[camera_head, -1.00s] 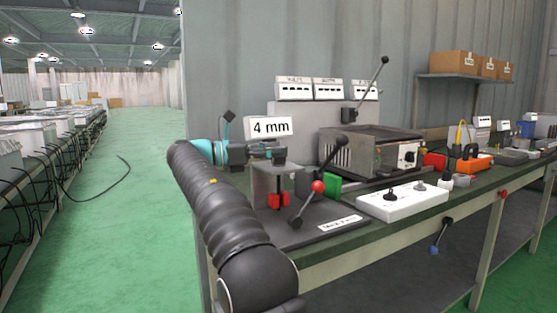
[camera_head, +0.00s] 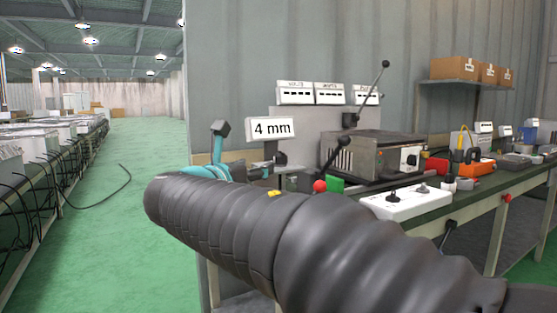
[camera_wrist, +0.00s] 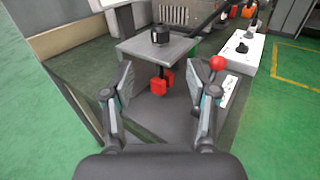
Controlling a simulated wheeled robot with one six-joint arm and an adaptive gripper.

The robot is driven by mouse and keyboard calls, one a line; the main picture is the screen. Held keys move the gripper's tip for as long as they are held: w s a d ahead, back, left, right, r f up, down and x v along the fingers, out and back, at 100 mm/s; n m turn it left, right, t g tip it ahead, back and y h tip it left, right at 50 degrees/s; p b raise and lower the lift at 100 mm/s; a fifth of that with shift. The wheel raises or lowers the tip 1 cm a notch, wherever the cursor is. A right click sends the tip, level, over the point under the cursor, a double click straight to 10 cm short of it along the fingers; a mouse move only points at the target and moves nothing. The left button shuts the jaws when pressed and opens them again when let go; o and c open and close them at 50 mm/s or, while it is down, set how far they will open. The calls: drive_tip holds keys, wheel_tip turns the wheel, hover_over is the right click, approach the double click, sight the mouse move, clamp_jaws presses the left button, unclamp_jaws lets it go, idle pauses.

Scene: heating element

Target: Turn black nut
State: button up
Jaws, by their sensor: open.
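The black nut (camera_wrist: 160,34) sits on top of a grey plate (camera_wrist: 178,50) in the wrist view, beyond my fingers. It also shows in the head view as a small dark knob (camera_head: 281,158) below the "4 mm" sign. My gripper (camera_wrist: 161,75) is open and empty, with its two fingers spread wide left and right. It is apart from the nut and on the near side of the plate. Red blocks (camera_wrist: 162,80) on a post show under the plate.
A lever with a red ball (camera_wrist: 217,63) stands right of the plate. A white box with black knobs (camera_head: 405,202) and a metal heater unit (camera_head: 372,153) are to the right. The "4 mm" sign (camera_head: 271,129) stands behind the nut.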

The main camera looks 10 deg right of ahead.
sight(277, 157)
drive_tip(key=p+x, duration=0.1)
drive_tip(key=x, duration=1.2)
drive_tip(key=shift+w+d, duration=0.25)
drive_tip(key=shift+d, duration=0.05)
clamp_jaws()
drive_tip(key=shift+r, duration=0.15)
